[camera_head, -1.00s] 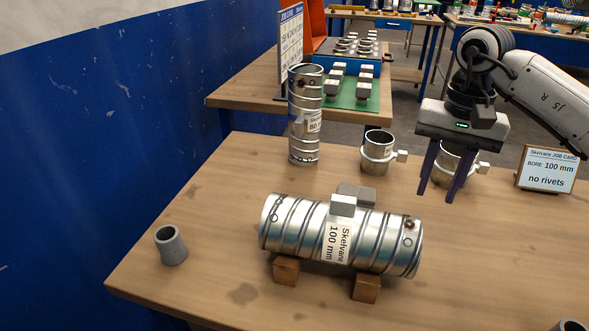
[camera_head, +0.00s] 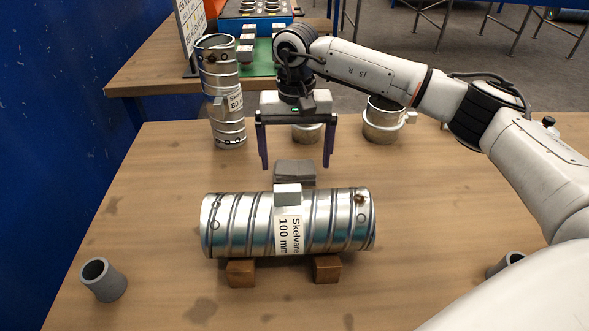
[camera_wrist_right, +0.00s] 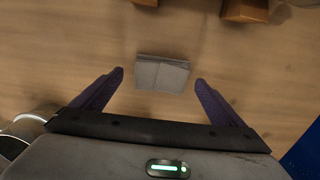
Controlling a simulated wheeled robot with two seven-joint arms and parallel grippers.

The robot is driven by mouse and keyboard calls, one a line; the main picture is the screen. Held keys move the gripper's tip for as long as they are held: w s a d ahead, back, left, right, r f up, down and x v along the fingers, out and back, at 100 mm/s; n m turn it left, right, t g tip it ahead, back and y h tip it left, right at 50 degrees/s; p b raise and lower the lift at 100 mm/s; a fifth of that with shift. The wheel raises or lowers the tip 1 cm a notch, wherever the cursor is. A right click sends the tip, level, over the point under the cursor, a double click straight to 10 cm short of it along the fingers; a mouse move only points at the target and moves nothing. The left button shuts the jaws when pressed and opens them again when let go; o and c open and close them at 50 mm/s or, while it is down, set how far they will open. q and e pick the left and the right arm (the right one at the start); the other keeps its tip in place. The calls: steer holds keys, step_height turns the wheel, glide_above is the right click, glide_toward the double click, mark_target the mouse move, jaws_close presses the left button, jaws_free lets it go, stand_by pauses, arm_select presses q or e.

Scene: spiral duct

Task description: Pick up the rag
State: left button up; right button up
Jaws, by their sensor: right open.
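The rag looks like a small grey folded cloth (camera_head: 294,171) lying on the table just behind the spiral duct. In the right wrist view the rag (camera_wrist_right: 162,74) lies flat between and beyond my fingertips. My right gripper (camera_head: 296,166) is open, with its two purple fingers pointing down, one on each side of the rag as seen from the head. It holds nothing; its exact height above the table is hard to tell. It also shows in the right wrist view (camera_wrist_right: 160,78). My left gripper is not in view.
A tall duct (camera_head: 220,100) and metal collars (camera_head: 382,122) stand behind. Grey sleeves (camera_head: 104,281) stand near the front.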

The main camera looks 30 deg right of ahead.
mark_target(295, 168)
steer(key=shift+f, duration=0.85)
steer(key=shift+c, duration=0.4)
steer(key=shift+w, duration=0.1)
steer(key=c, duration=1)
step_height(295, 168, up, 10)
steer(key=shift+b, duration=0.45)
